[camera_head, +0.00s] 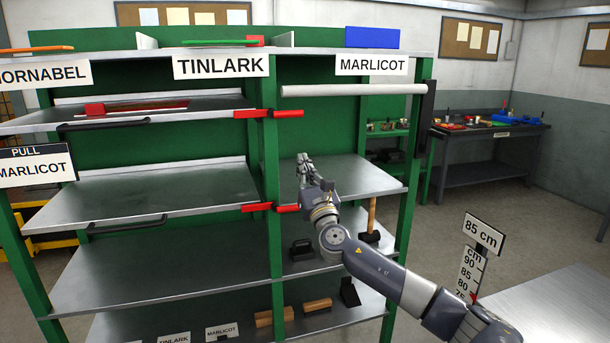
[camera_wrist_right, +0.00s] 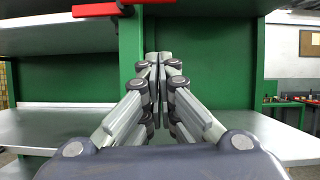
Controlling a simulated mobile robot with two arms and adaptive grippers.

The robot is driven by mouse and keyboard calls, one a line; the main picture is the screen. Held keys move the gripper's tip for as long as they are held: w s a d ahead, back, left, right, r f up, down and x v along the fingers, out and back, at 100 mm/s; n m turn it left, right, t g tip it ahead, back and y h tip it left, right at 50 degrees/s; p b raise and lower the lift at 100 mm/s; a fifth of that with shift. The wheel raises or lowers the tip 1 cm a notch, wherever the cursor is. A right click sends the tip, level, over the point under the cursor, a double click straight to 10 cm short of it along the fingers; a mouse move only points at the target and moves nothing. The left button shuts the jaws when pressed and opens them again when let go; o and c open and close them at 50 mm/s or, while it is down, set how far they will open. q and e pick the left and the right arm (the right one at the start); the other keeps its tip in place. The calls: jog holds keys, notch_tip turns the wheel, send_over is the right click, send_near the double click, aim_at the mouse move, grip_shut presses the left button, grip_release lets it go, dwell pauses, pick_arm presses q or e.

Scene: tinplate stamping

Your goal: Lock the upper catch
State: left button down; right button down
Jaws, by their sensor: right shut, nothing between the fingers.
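The upper catch (camera_head: 268,113) is a red bar with a left and a right piece, lying level across the green post below the TINLARK sign. A matching lower red catch (camera_head: 270,208) sits further down the same post. My right gripper (camera_head: 303,162) is shut and empty, between the two catches in height and a little right of the post in the picture. In the right wrist view its fingers (camera_wrist_right: 157,62) are together, pointing at the green post, and a red catch (camera_wrist_right: 108,9) shows at the top edge, apart from them. My left gripper is out of view.
Drawer-like metal shelves with black handles (camera_head: 127,224) stand left of the post. A pale roller bar (camera_head: 353,90) spans the right bay above my arm. A grey table (camera_head: 560,310) stands at right.

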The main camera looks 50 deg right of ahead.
jog(key=shift+s+a+f, duration=0.2)
jog(key=shift+s+a, duration=0.1)
jog(key=shift+s, duration=0.3)
